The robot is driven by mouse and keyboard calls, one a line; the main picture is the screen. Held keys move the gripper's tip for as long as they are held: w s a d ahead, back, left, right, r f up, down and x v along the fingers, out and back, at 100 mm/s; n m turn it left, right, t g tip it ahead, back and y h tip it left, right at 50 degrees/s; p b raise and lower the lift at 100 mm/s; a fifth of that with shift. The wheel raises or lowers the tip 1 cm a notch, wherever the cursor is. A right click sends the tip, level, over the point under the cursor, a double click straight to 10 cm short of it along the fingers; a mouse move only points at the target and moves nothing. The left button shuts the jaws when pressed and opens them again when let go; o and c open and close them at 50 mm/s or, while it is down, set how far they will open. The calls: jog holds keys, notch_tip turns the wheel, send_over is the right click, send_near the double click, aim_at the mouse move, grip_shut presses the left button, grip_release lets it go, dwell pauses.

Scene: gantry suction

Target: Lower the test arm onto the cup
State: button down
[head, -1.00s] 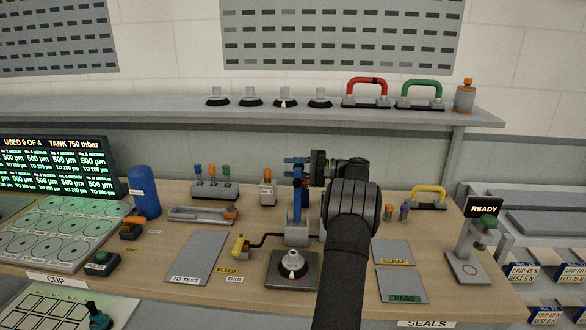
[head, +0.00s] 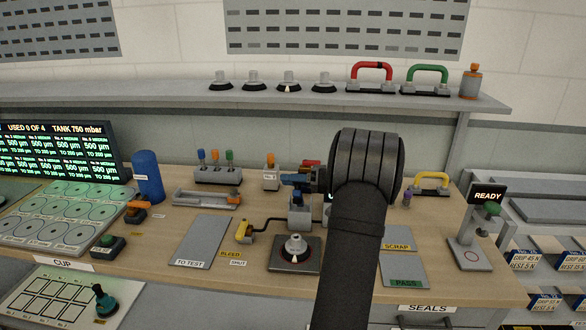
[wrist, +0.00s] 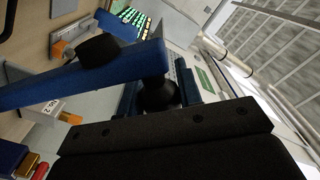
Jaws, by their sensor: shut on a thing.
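The blue test arm (head: 291,192) rises from a grey block behind the cup and shows foreshortened in the head view. In the wrist view the test arm (wrist: 85,77) is a long blue bar with a black round pad on it and a black knob (wrist: 160,94) at its end. My gripper (head: 296,180) is shut on that knob, its blue fingers around it. The grey cup (head: 295,247) sits upright on a dark square plate (head: 312,264), in front of and below the arm. A clear gap lies between arm and cup. My dark wrist hides the area to the right.
A yellow valve handle (head: 244,231) stands left of the plate, by the BLEED and SHUT labels. The TO TEST pad (head: 202,240) is bare at left. SCRAP (head: 397,238) and PASS (head: 404,270) pads lie right. The shelf (head: 150,98) behind holds several cups and handles.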

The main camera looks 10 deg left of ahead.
jog(key=s+f+n, duration=0.3)
jog(key=s+f, duration=0.1)
jog(key=s, duration=0.1)
jog(key=shift+f, duration=0.4)
jog(key=c, duration=1)
grip_release()
jog(key=shift+d, duration=0.1)
jog(key=d, duration=1.7)
jog(key=shift+d, duration=0.2)
